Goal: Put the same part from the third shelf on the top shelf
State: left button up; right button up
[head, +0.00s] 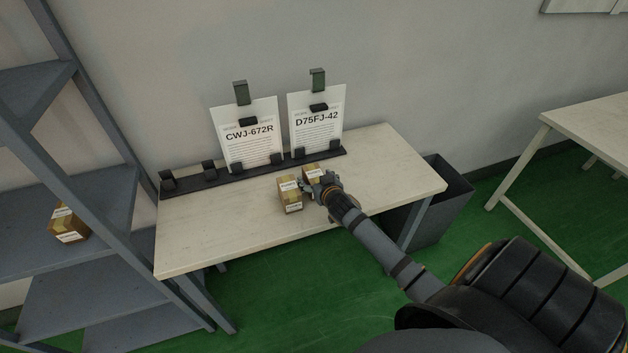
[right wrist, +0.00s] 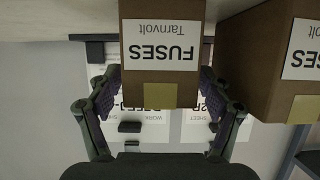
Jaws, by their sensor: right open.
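Two small brown boxes stand side by side on the table (head: 220,233). The left box (head: 289,196) and the right box (head: 314,169) have white labels. In the right wrist view, upside down, both the near box (right wrist: 162,75) and the one beside it (right wrist: 262,70) read "FUSES", with "Tarnvolt" legible on the near one. My right gripper (head: 320,188) is open at the right box, which shows between its fingers (right wrist: 161,88). I cannot tell whether they touch it. Another brown box (head: 68,225) with a white label lies on a shelf at the left. My left gripper is out of view.
A grey shelf rack (head: 110,205) stands at the left. Two sheets, CWJ-672R (head: 248,140) and D75FJ-42 (head: 316,127), stand in a dark holder rail (head: 195,184) along the table's back. A dark bin (head: 446,207) is right of the table. The table's left part is clear.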

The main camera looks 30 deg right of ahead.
jog(key=shift+x, duration=0.95)
jog(key=shift+s, duration=0.1)
jog(key=shift+c, duration=0.8)
jog(key=c, duration=1.4)
grip_shut()
